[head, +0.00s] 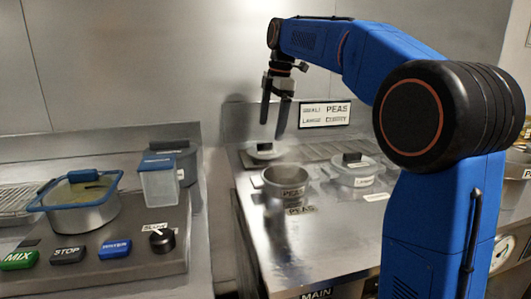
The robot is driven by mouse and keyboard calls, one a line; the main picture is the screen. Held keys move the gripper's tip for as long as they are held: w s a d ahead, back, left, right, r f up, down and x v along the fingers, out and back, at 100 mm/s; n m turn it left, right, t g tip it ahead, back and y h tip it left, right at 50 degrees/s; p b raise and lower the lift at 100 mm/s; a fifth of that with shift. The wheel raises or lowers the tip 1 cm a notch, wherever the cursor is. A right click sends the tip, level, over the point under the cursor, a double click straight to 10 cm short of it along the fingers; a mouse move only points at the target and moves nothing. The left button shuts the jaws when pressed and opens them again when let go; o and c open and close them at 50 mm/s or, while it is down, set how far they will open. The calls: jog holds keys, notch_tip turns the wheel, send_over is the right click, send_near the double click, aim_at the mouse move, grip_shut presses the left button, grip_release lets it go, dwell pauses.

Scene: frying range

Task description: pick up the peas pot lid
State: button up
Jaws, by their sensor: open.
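The open metal pot (288,184) labelled PEAS stands on the steel counter, without a lid. A small grey lid (259,156) with a black handle lies behind it, by the counter's back edge. A larger lid (342,179) with a black handle and a tag seeming to read LARGE is to the right. A wall sign (324,113) seems to pair SMALL with PEAS and LARGE with CURRY, so the small lid appears to be the peas one. My gripper (271,129) is open and empty, pointing down above the small lid, apart from it.
On the left unit stand a blue-rimmed pot (84,217), a clear container with a blue lid (158,187), MIX, STOP and WATER buttons (68,255) and a black knob (162,241). A gap separates the two units. The front left of the steel counter (300,254) is clear.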

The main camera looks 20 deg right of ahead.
aim_at(268, 152)
jog(key=shift+w+a+f, duration=0.1)
jog(key=shift+w+f, duration=0.15)
jog(key=shift+f, duration=1.05)
jog(key=shift+w+f, duration=0.2)
jog(key=shift+f, duration=1.05)
jog(key=shift+w+a+f, duration=0.1)
jog(key=shift+w+f, duration=0.15)
jog(key=shift+f, duration=1.05)
jog(key=c, duration=1.1)
